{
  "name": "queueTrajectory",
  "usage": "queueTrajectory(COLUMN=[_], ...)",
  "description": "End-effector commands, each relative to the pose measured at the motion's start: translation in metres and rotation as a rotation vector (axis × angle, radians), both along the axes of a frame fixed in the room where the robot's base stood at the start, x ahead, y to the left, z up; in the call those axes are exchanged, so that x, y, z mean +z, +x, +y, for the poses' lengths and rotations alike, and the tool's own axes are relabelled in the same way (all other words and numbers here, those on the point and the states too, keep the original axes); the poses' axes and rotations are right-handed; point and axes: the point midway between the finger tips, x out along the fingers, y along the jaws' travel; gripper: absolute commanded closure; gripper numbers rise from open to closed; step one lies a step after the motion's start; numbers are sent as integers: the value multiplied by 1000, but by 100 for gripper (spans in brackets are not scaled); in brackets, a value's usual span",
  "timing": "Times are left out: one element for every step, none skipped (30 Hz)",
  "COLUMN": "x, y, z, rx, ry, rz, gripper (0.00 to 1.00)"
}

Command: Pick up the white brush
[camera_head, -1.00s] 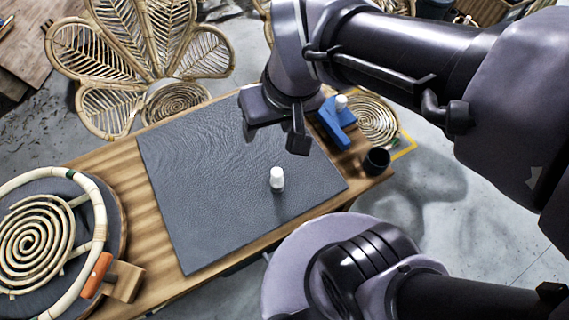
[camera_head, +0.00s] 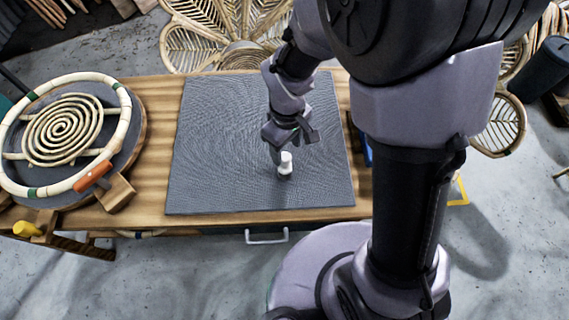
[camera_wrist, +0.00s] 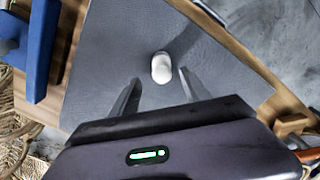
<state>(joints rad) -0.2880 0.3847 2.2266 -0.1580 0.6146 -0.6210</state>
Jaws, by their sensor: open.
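The white brush (camera_head: 286,163) is a small white upright piece standing on the dark grey mat (camera_head: 225,130) on the wooden table. In the wrist view the white brush (camera_wrist: 161,67) lies just beyond my fingertips, roughly between their lines. My gripper (camera_head: 285,146) is close above and behind it in the head view. In the wrist view my gripper (camera_wrist: 157,88) has its two fingers spread apart with nothing between them. Whether a finger touches the brush cannot be told.
A round rattan frame with a spiral (camera_head: 62,130) and an orange-handled clamp (camera_head: 93,176) stand on the table's left. A blue tool (camera_wrist: 40,45) lies beside the mat in the wrist view. The mat around the brush is clear.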

Motion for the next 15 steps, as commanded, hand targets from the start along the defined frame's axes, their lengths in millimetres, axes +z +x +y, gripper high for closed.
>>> queueTrajectory(x=[-9, -15, -24, -31, -38, -45, -49, -50, -50, -49, -48, -47, -47, -47, -47], y=[0, 0, 0, 0, 0, 0, 0, 0, 1, 1, 1, 1, 1, 1, 1], z=[1, 2, 4, 5, 5, 5, 5, 5, 5, 5, 5, 5, 5, 5, 5], rx=[1, 1, 2, 2, 0, -1, -1, -1, -1, -1, -1, -1, -1, -1, -1], ry=[0, 0, 0, -1, -1, 0, 0, 0, 0, 1, 1, 0, 0, 0, 0], rz=[1, 1, 1, 2, 2, 3, 1, 1, 1, 1, 1, 0, 0, 0, 0], gripper=[45, 45, 45, 45, 45, 45, 45, 45, 45, 45, 45, 45, 45, 49, 57])
